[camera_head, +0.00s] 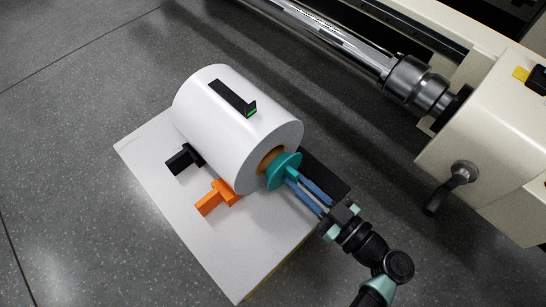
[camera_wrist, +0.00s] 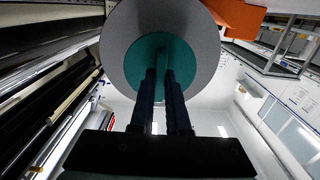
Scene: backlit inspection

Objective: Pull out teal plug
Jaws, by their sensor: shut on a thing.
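The teal plug (camera_head: 279,172) has a round flange and a small tab facing my gripper. It sits at the near end of a large white cylinder (camera_head: 228,125), with a brown core (camera_head: 268,160) showing beside it. My gripper (camera_head: 294,176) reaches in from the lower right, with its blue fingers shut on the plug's tab. In the wrist view the teal disc (camera_wrist: 143,62) lies in front of the grey round end face (camera_wrist: 119,30), and the dark fingers (camera_wrist: 163,76) close on its tab. How deep the plug sits is hidden.
The cylinder lies on a white board (camera_head: 225,262) on the grey floor. An orange block (camera_head: 216,197) and a black block (camera_head: 183,158) stand along its left side. A black-and-green piece (camera_head: 234,98) is on top. A beige machine with a metal shaft (camera_head: 350,50) stands at upper right.

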